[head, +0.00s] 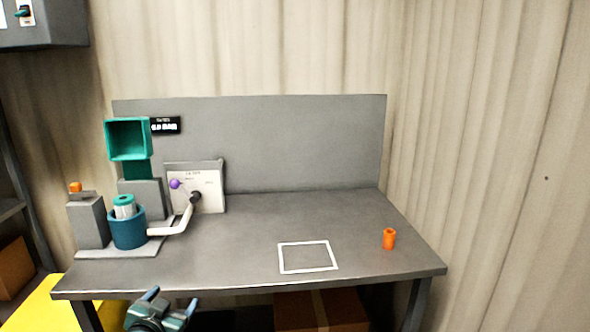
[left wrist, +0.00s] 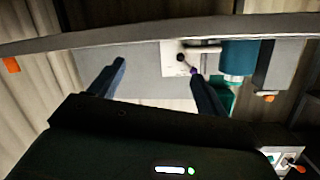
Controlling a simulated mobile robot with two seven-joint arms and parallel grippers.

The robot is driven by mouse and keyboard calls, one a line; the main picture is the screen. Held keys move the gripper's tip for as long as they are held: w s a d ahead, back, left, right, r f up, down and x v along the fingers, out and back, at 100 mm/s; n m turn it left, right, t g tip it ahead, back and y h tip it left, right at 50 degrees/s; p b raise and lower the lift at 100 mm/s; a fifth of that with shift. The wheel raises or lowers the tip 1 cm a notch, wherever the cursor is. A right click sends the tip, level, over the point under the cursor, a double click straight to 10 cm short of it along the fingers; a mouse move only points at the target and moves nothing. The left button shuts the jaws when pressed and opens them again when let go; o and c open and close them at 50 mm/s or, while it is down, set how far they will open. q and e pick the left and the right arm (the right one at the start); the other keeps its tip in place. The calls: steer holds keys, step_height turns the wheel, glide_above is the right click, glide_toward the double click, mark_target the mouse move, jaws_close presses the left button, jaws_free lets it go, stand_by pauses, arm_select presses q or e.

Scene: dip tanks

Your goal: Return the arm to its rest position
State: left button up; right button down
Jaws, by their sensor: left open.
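My left gripper (head: 168,302) is low in front of the table's front edge in the head view. Its two blue-tipped fingers are apart with nothing between them. In the left wrist view the fingers (left wrist: 158,78) are also spread and empty. My right gripper is in neither view. On the table's left side stands a dip station with a blue round tank (head: 127,231), a grey-and-teal cylinder (head: 124,207) in it, and a teal square hood (head: 128,140) above.
Below the table is a cardboard box (head: 320,310). The table's middle is clear.

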arm_select(q)
steer(key=s+d+f+g+h, duration=0.1)
steer(key=s+d+f, duration=0.3)
steer(key=s, duration=0.6)
steer(key=s+d+f+g+h, duration=0.1)
steer(key=s+d+f, duration=0.3)
steer(key=s, duration=0.6)
steer(key=s+d+f+g+h, duration=0.1)
steer(key=s+d+f, duration=0.4)
steer(key=s, duration=0.5)
steer(key=shift+s+d+n+g, duration=0.3)
steer(key=shift+d+g, duration=0.1)
steer(key=shift+g, duration=0.4)
steer(key=shift+c, duration=0.2)
